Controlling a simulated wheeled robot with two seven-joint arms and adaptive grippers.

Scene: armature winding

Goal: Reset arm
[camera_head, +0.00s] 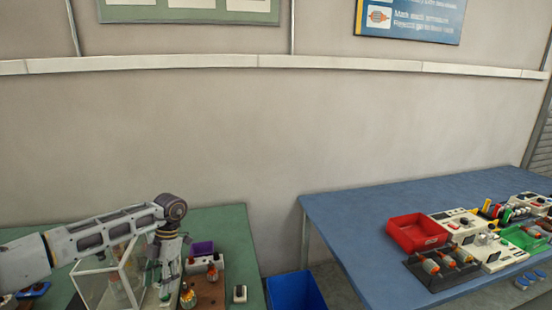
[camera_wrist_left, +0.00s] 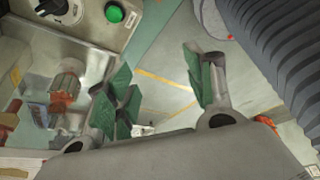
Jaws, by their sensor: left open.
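My left arm reaches in from the left over the green table (camera_head: 226,222) in the head view and bends down at the wrist. My left gripper (camera_head: 167,287) points down, just right of a clear case with a white frame (camera_head: 88,270). In the left wrist view, the two green-padded fingers of the left gripper (camera_wrist_left: 158,88) stand apart, with nothing visible between them but the floor or surface beyond. A green button (camera_wrist_left: 115,13) and a dark knob on a light panel show at the upper left there. My right arm does not show.
A purple bin (camera_head: 202,248) and copper-wound parts (camera_head: 188,296) lie close right of the gripper. A blue bin (camera_head: 296,291) stands between the tables. The blue table (camera_head: 350,207) at right holds a red tray (camera_head: 418,232) and several devices; its left part is bare.

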